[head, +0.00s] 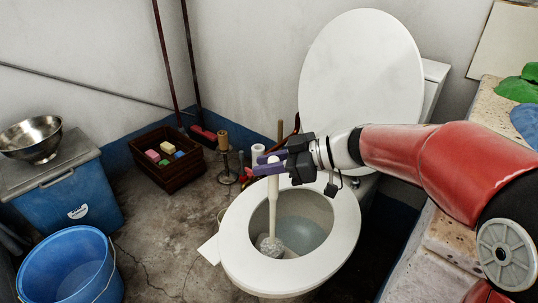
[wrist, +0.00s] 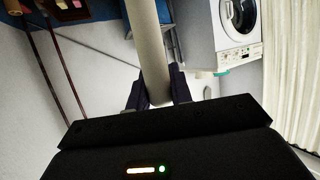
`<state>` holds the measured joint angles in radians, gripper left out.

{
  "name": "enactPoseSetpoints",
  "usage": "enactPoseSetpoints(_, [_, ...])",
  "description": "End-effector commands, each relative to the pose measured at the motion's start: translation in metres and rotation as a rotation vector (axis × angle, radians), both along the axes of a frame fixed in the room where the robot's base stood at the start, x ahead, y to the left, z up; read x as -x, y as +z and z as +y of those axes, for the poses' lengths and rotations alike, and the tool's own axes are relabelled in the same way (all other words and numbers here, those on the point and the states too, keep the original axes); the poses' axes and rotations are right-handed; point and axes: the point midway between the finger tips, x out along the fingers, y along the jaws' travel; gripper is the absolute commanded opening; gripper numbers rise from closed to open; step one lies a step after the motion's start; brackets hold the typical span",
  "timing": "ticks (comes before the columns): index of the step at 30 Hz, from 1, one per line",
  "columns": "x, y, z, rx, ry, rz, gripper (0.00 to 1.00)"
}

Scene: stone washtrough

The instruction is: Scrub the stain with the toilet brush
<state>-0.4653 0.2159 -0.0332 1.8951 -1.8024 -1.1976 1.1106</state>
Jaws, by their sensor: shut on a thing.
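My gripper (head: 268,165) is shut on the white handle of the toilet brush (head: 272,204). The brush hangs upright, its grey bristle head (head: 271,246) down inside the toilet bowl (head: 304,229), near the bowl's left inner wall. I cannot tell whether the bristles touch the wall. The toilet seat (head: 344,222) is down and the lid (head: 362,66) stands raised behind it. No stain can be made out; the brush head may cover it. In the wrist view the handle (wrist: 148,50) runs between the dark fingers (wrist: 158,92).
A blue bucket (head: 72,268) and a blue cooler with a metal bowl (head: 32,138) stand at the left. A brown crate (head: 166,172) and a candlestick (head: 228,172) stand behind. A stone trough edge (head: 450,238) is at the right. Floor left of the toilet is mostly clear.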

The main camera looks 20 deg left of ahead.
Motion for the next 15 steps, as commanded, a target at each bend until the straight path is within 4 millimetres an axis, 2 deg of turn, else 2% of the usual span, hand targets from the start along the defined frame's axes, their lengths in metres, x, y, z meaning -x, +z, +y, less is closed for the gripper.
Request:
enactPoseSetpoints(5, [0.0001, -0.0082, -0.0001, 0.000, 0.000, 0.000, 0.00])
enactPoseSetpoints(15, [0.0001, -0.0088, 0.0000, 0.000, 0.000, -0.001, 0.00])
